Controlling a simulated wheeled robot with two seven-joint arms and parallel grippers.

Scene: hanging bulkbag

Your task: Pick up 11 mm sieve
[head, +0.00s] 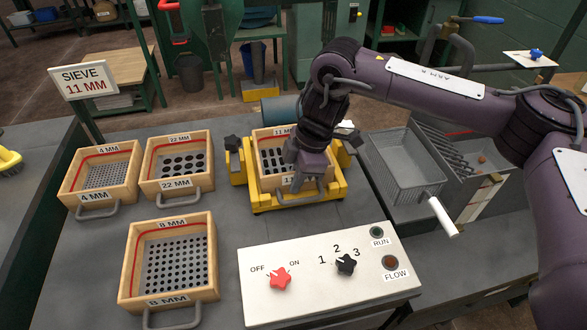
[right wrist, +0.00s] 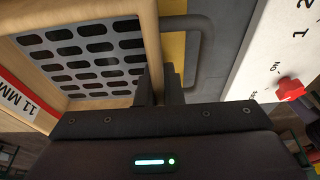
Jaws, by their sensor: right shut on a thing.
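The 11 mm sieve (head: 262,136) is a wooden frame with a slotted metal plate. It sits in the yellow cradle (head: 262,199) at the middle of the bench. In the right wrist view its slotted plate (right wrist: 82,52) fills the upper left, with the grey handle (right wrist: 203,55) to the right. My right gripper (head: 298,180) is above the sieve's front wall. In the right wrist view its fingers (right wrist: 160,88) are shut on that wall, between plate and handle. The gripper hides part of the sieve in the head view. A sign (head: 83,82) reads "SIEVE 11 MM". My left gripper is not in view.
The 4 mm (head: 96,194), 22 mm (head: 175,184) and 8 mm (head: 166,300) sieves lie left of the cradle. A control panel (head: 325,265) with a red knob (head: 280,279) stands in front. A wire-mesh basket (head: 402,160) is at the right.

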